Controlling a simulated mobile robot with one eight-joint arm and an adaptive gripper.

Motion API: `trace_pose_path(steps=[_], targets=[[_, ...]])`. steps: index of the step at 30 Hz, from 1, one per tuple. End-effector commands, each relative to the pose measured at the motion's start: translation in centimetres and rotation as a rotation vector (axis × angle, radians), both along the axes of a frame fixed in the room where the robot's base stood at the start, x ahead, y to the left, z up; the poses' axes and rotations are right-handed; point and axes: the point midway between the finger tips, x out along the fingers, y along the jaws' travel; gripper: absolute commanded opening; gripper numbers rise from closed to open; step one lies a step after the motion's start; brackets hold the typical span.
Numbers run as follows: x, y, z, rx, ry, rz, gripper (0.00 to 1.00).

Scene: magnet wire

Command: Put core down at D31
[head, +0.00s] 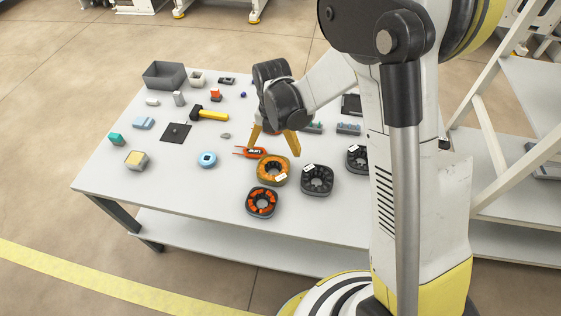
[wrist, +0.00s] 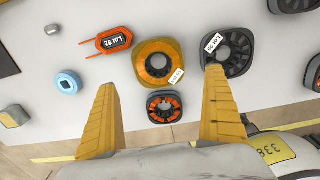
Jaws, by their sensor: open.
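My gripper (head: 272,141) is open over the table, behind the ring-shaped parts in the head view. In the wrist view its two orange fingers (wrist: 161,82) are wide apart with nothing between them. An orange ring-shaped core (head: 262,166) with a white label lies on the table; it also shows in the wrist view (wrist: 144,55). A dark ring with orange segments (head: 262,212) lies in front of it. A dark labelled ring (head: 317,192) lies to its right. Which one is the task's core, and where D31 is, I cannot tell.
A red coil tagged Lot 92 (wrist: 99,46) and a blue round part (head: 207,160) lie left of the rings. The front left tabletop (head: 190,190) is clear.

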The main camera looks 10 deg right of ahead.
Motion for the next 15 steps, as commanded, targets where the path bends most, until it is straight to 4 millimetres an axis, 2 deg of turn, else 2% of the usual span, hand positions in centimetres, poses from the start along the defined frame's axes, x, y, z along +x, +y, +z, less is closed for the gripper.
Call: trace_pose_path(steps=[5, 10, 15], targets=[[0.0, 0.1, -2.1, -0.001, 0.005, 0.024, 1.0], [0.1, 0.1, -5.0, 0.0, 0.004, 0.021, 1.0], [0.0, 0.1, -6.4, -0.001, 0.004, 0.02, 1.0]])
